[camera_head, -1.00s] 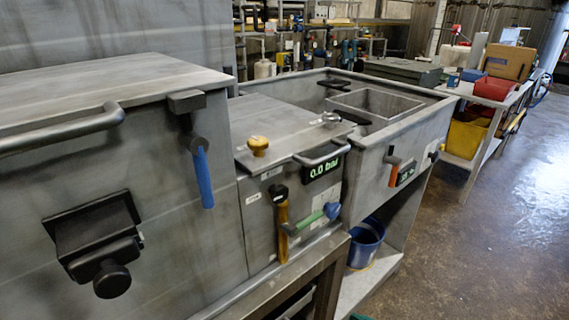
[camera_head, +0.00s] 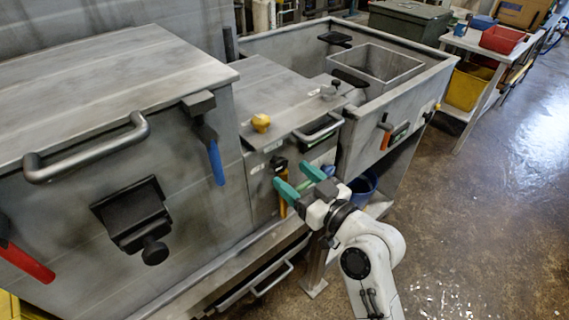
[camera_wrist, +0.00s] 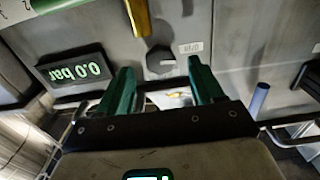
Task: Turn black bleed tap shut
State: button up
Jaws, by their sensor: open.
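A small silver fitting with a black handle (camera_head: 336,86) stands on the right part of the middle unit's lid (camera_head: 275,95). It looks like the bleed tap, but I cannot tell for sure or read how far it is turned. My gripper (camera_head: 297,180) is in front of the unit's front panel, below this fitting, with its teal fingers apart and nothing between them. In the wrist view my gripper (camera_wrist: 160,72) faces the black hub (camera_wrist: 160,60) of a yellow lever (camera_wrist: 138,16). The fitting on the lid is not clear in the wrist view.
A display (camera_wrist: 75,70) reads 0.0 bar beside the yellow lever. A bar handle (camera_head: 318,130) and yellow knob (camera_head: 261,122) are at the lid. A blue lever (camera_head: 216,162) hangs to the left. An open sink (camera_head: 375,65) stands to the right. The floor (camera_head: 470,210) is clear.

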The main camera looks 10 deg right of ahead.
aim_at(282, 167)
jog(key=shift+p+x, duration=0.3)
jog(key=shift+x, duration=1.7)
jog(key=c, duration=1)
